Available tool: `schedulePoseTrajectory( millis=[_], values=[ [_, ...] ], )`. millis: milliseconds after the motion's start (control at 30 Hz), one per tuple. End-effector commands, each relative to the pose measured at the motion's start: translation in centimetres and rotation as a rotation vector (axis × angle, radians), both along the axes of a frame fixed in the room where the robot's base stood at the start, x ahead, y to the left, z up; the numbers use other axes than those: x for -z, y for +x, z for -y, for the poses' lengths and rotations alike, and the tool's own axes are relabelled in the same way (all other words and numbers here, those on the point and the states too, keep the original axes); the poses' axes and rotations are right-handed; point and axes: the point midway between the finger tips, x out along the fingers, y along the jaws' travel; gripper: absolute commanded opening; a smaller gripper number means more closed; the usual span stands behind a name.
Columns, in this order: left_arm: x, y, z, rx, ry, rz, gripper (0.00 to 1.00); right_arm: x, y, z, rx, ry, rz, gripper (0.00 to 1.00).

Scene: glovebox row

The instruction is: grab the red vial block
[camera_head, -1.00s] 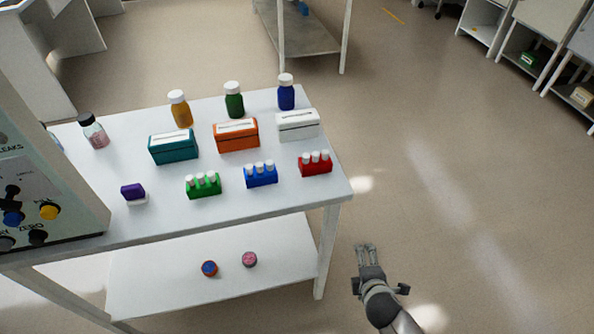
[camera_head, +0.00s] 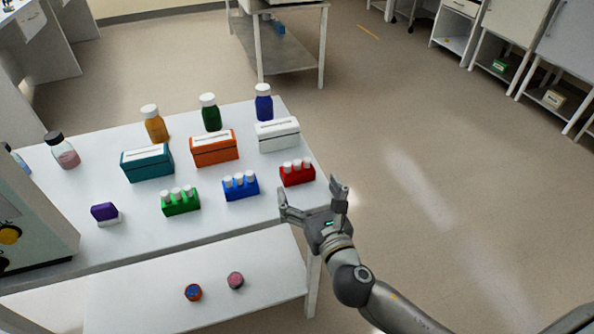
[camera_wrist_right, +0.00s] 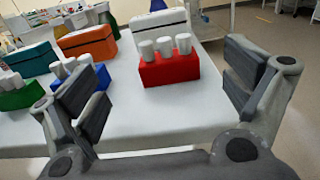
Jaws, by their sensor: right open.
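The red vial block (camera_head: 297,175), with three white-capped vials, stands upright at the right front corner of the white table (camera_head: 150,236). It also shows in the right wrist view (camera_wrist_right: 169,69), ahead and between the fingers but beyond their tips. My right gripper (camera_head: 312,195) is open and empty, at the table's front right edge, just short of the block and apart from it. Its two fingers also frame the wrist view (camera_wrist_right: 165,95). My left gripper is not in view.
The blue vial block (camera_head: 240,188) stands left of the red one, with the green vial block (camera_head: 180,203) further left. The white box (camera_head: 277,136) and blue bottle (camera_head: 264,105) stand behind. Floor to the right is clear.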

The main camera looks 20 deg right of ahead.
Motion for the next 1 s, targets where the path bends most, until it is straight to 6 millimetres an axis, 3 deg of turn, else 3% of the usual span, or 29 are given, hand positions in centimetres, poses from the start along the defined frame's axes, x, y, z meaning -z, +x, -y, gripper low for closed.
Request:
schedulePoseTrajectory(
  millis=[133, 367, 700, 1000],
  values=[
    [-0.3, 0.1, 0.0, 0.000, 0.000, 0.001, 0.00, -0.2, 2.4, 0.0, 0.002, 0.003, 0.002, 0.96],
    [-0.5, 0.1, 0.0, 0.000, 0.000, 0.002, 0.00, -0.1, 4.1, 0.0, 0.002, 0.006, 0.000, 0.96],
    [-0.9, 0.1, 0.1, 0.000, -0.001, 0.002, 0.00, 0.0, 8.5, 0.3, 0.003, 0.007, -0.002, 0.96],
    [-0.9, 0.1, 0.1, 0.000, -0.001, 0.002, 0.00, 0.0, 8.9, 0.3, 0.001, 0.007, -0.002, 0.95]
  ],
)
